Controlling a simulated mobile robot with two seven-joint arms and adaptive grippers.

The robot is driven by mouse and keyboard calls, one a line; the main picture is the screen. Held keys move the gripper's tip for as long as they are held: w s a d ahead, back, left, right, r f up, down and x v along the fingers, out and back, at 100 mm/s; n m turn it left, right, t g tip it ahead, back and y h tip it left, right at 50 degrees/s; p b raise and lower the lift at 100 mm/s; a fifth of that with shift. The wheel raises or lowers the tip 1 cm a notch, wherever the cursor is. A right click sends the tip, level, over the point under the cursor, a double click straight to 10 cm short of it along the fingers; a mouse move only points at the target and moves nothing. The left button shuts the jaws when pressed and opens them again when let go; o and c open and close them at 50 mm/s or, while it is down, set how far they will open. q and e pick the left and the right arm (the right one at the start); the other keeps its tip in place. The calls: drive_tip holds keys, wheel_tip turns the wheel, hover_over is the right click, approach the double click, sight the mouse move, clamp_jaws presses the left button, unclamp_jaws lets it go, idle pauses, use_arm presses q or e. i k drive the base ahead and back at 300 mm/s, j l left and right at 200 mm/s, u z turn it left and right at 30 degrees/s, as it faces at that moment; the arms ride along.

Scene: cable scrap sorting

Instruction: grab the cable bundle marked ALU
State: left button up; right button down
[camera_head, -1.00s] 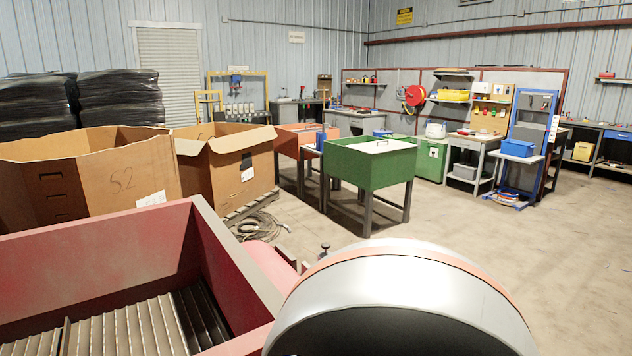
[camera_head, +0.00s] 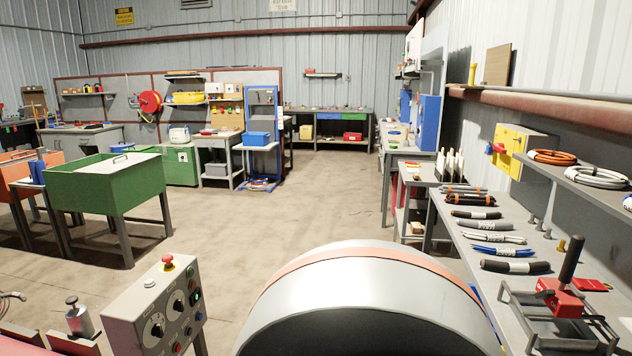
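Several cable bundles lie in a row on the grey workbench (camera_head: 446,226) at the right. They include a black bundle (camera_head: 476,214), a grey bundle (camera_head: 484,226), a whitish bundle (camera_head: 493,238), a blue bundle (camera_head: 502,251) and a thick black bundle (camera_head: 515,267) nearest me. More dark bundles (camera_head: 468,195) lie at the far end of the row. Some carry pale labels, but the lettering is too small to read, so I cannot tell which is marked ALU. Neither of my grippers is in view.
Coiled cables (camera_head: 597,177) sit on a shelf above. A control box (camera_head: 158,312) is at the lower left. The green bin table (camera_head: 107,185) stands left. The middle floor is open.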

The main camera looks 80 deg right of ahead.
sight(445, 188)
drive_tip(key=z, duration=3.5)
drive_tip(key=i+j+u, duration=0.25)
drive_tip(key=i+u, duration=0.25)
drive_tip(key=i, duration=0.25)
drive_tip(key=i+j+u, duration=0.15)
drive_tip(key=i+u, duration=0.2)
drive_tip(key=i, duration=1.05)
drive_tip(key=i+z, duration=0.2)
drive_tip(key=i, duration=0.2)
drive_tip(key=i+j+z, duration=0.2)
drive_tip(key=i, duration=0.25)
drive_tip(key=i+j+z, duration=0.25)
drive_tip(key=i, duration=0.15)
drive_tip(key=i+j+z, duration=0.2)
drive_tip(key=z, duration=0.3)
drive_tip(key=i+j+z, duration=0.3)
drive_tip(key=z, duration=0.2)
drive_tip(key=i+j+z, duration=0.25)
drive_tip(key=j+z, duration=0.2)
drive_tip(key=i+j+z, duration=0.15)
drive_tip(key=j+z, duration=0.35)
drive_tip(key=l, duration=0.15)
